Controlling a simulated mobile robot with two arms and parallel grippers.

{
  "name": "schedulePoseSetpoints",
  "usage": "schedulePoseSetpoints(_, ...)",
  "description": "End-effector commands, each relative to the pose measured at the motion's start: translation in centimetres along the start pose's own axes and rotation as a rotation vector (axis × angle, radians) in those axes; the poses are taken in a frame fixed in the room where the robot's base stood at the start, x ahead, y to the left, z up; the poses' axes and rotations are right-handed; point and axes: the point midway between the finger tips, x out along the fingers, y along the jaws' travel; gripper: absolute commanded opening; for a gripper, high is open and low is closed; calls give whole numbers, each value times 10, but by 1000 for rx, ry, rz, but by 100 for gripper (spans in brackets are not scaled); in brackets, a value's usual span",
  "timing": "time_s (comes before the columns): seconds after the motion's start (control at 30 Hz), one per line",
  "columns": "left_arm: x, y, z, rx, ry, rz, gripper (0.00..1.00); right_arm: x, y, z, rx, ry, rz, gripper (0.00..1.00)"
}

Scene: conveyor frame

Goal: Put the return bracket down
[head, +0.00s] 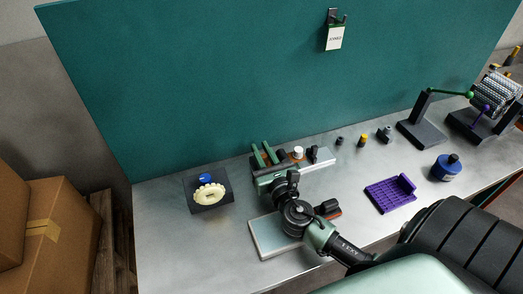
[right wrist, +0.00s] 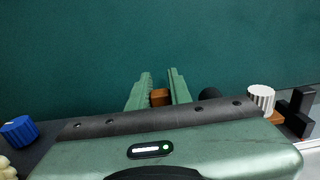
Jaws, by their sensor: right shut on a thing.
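My right gripper (head: 263,154) is over the back middle of the metal table, its green fingers pointing toward the teal panel. In the right wrist view, the fingers (right wrist: 160,84) stand a small gap apart, with an orange-brown piece (right wrist: 160,97) between them. This piece seems to be the return bracket; the gripper body hides most of it. More orange-brown shows at the right below a white ribbed knob (right wrist: 261,98); I cannot tell whether it is the same part. Whether the held piece touches the surface below is hidden. My left gripper is not in view.
A purple part (head: 391,194), a blue container (head: 446,168) and dark stands (head: 420,133) are at right.

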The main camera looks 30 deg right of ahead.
Motion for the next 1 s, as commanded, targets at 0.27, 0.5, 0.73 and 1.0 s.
schedulePoseSetpoints(0.27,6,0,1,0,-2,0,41,0,0,-7,-1,-2,0,0)
schedulePoseSetpoints(0.5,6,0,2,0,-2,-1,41,0,0,-7,0,0,0,41)
schedulePoseSetpoints(0.73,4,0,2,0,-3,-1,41,0,0,-5,0,0,0,41)
schedulePoseSetpoints(1.0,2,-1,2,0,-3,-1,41,-28,0,1,1,5,2,41)
